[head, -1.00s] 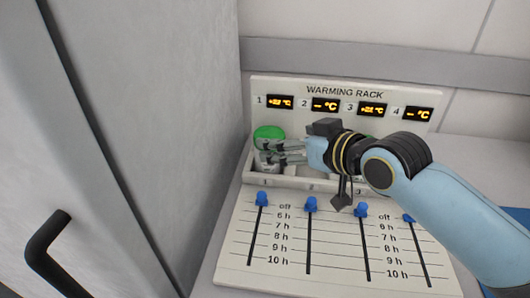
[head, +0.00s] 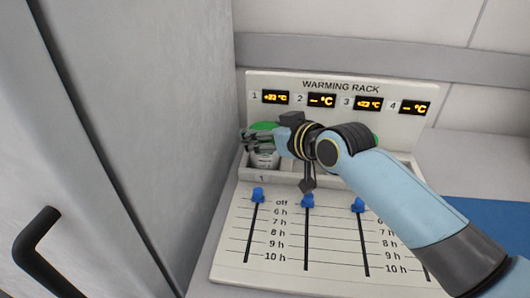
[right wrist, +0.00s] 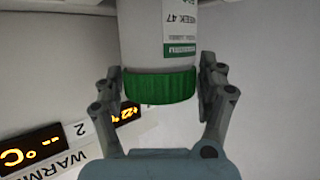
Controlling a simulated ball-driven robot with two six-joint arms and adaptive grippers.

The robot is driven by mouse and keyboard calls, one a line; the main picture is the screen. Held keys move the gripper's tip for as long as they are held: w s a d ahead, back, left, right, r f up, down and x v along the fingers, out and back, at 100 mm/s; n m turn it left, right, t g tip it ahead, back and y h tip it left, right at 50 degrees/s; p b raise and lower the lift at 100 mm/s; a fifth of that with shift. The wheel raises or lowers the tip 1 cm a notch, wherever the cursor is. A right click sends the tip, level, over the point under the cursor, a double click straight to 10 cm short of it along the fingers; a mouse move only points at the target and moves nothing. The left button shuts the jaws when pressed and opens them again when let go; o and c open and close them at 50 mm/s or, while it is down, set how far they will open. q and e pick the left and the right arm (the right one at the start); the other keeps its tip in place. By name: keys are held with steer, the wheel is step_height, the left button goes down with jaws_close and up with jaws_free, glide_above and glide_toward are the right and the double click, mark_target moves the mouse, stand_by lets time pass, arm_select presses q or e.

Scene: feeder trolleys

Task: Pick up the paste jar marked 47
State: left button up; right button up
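The paste jar (right wrist: 158,35), white with a green lid (right wrist: 160,86), fills the middle of the right wrist view. Its label (right wrist: 180,22) reads WEEK 47, upside down there. In the head view the jar (head: 264,160) stands in slot 1 of the warming rack, its green lid partly hidden by my right gripper (head: 258,141). In the right wrist view the fingers of my right gripper (right wrist: 162,78) stand open on either side of the jar, very close to it; firm contact does not show. My left gripper is not in view.
The warming rack (head: 341,102) has displays on its back panel and blue sliders (head: 307,201) in front. Another green lid (head: 373,140) shows behind my right arm, near slot 3. A grey cabinet (head: 165,120) with a black handle (head: 45,250) stands close on the left.

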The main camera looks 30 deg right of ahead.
steer(key=c, duration=1.3)
steer(key=shift+r, duration=0.1)
